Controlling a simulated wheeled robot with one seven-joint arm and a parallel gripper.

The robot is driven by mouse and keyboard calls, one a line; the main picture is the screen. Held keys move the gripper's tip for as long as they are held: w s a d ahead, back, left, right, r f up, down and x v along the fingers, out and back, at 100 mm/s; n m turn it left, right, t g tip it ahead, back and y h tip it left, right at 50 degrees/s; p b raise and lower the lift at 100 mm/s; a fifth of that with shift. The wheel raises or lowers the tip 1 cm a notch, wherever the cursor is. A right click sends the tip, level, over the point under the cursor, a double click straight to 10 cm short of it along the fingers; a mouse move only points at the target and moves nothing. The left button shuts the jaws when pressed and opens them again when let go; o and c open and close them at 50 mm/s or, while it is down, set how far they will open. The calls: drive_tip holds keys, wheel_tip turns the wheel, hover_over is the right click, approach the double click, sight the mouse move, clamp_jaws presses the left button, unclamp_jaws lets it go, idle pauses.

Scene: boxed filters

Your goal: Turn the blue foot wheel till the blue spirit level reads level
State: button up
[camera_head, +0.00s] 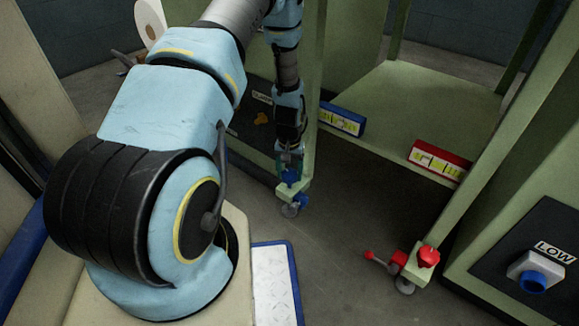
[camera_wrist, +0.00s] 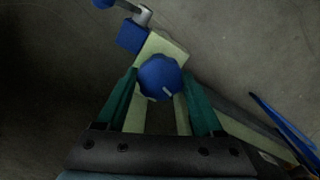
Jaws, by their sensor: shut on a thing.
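The blue foot wheel (camera_wrist: 160,76) is a lobed knob with a pale mark, on a green foot bracket at the lower corner of the frame. My gripper (camera_wrist: 158,88) has its green fingers on either side of the wheel and is shut on it. In the head view the gripper (camera_head: 290,160) points down at the wheel (camera_head: 290,177), partly covering it. The blue spirit level (camera_head: 341,119) is fixed on the frame's lower rail, with a yellow-green vial; its bubble is too small to read.
A red spirit level (camera_head: 440,160) and a red foot wheel (camera_head: 428,257) sit on the right. A blue lever block (camera_wrist: 132,36) is beside the blue wheel. A panel labelled LOW with a blue knob (camera_head: 534,280) stands at the lower right. Floor between the feet is clear.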

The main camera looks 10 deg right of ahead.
drive_tip(key=n+p, duration=0.3)
drive_tip(key=n, duration=0.2)
drive_tip(key=shift+r+n, duration=0.15)
drive_tip(key=shift+n, duration=0.15)
drive_tip(key=n+p, duration=0.2)
drive_tip(key=n, duration=0.2)
drive_tip(key=shift+n+p, duration=0.3)
drive_tip(key=shift+w+n, duration=0.1)
drive_tip(key=shift+n, duration=0.2)
drive_tip(key=o, duration=1.4)
drive_tip(key=shift+c, duration=0.2)
drive_tip(key=shift+f, duration=0.2)
